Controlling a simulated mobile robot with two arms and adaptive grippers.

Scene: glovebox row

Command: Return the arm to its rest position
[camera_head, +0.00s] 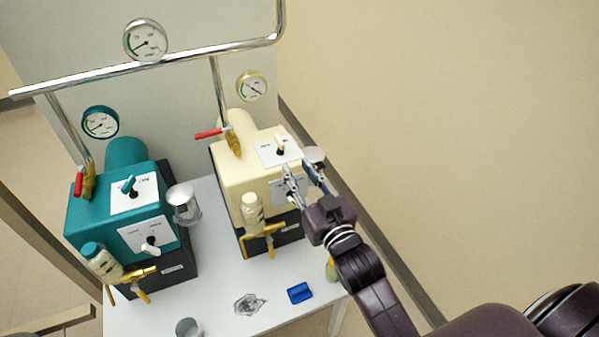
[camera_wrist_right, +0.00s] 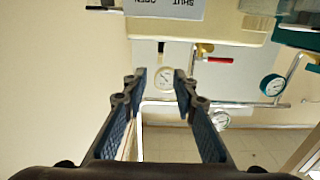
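My right gripper (camera_head: 302,177) is at the right side of the cream pump unit (camera_head: 243,172), close to its white switch plates. Its fingers are apart with nothing between them; the right wrist view also shows the open, empty fingers (camera_wrist_right: 166,90). The cream switch lever (camera_head: 280,146) is just beyond the fingertips in the head view. Whether the gripper touches the cream unit cannot be told. My purple right arm reaches in from the lower right. My left gripper does not show in either view.
A teal unit (camera_head: 92,213) stands left on the white table (camera_head: 214,290). A metal pipe (camera_head: 190,56) with gauges runs behind. Bare wall fills the right.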

